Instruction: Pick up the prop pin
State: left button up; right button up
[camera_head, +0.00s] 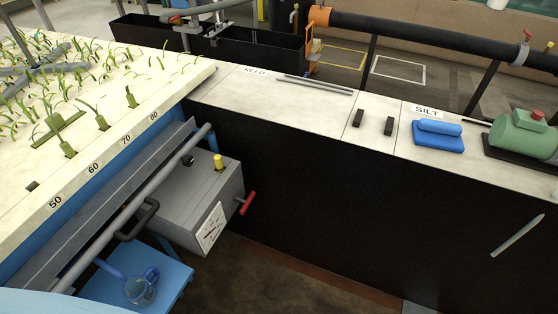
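No part is marked as the prop pin, and I cannot tell for certain which it is. Two thin grey rods (315,84) lie side by side on the pale bench top. A yellow-topped peg (218,162) stands upright on the grey box (190,195), which has a dial plate and a red T-handle (247,203). A short grey rod (517,235) slants in front of the black bench front at the right; what holds it is unclear. Neither of my grippers is in view.
A planted bed (95,160) with a numbered scale fills the left. Two small black blocks (373,121), a blue block (438,135) by the SILT label and a green motor-like unit (525,133) stand on the bench. A blue stool (170,290) holds a jug (140,288).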

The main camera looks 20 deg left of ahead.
aim_at(217, 158)
jog(key=z, duration=0.55)
jog(key=i, duration=0.75)
jog(key=u, duration=1.35)
